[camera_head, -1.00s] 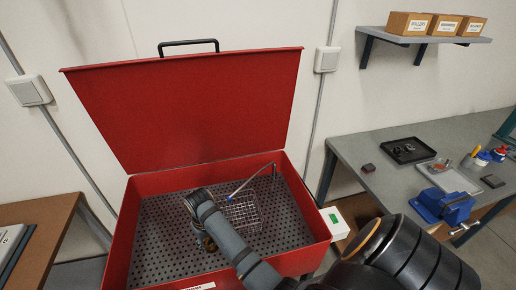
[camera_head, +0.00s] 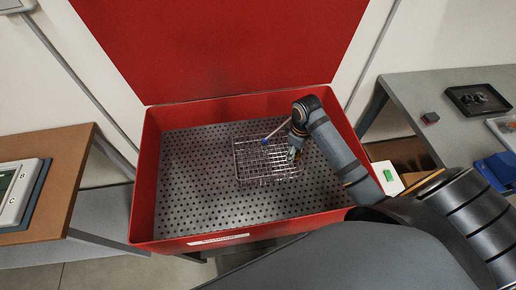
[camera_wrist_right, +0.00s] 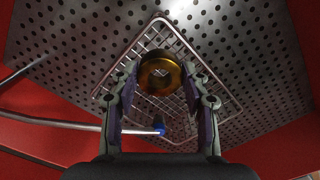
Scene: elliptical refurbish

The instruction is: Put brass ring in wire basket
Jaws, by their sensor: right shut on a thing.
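The brass ring (camera_wrist_right: 161,74) is between the fingertips of my right gripper (camera_wrist_right: 161,90) in the right wrist view, and the gripper is shut on it. The wire basket (camera_wrist_right: 207,83) shows behind the ring in that view. In the head view the wire basket (camera_head: 253,165) sits on the perforated floor of the red washer. My right gripper (camera_head: 294,152) is over the right part of the basket there. The ring is too small and covered to make out clearly in the head view. I cannot tell its exact height above the basket. My left gripper is not in view.
The red washer tub (camera_head: 148,190) has raised walls and an open lid (camera_head: 230,45) behind. A thin spout with a blue tip (camera_head: 265,141) reaches over the basket, close to my right gripper. The perforated floor (camera_head: 195,190) is clear left of the basket.

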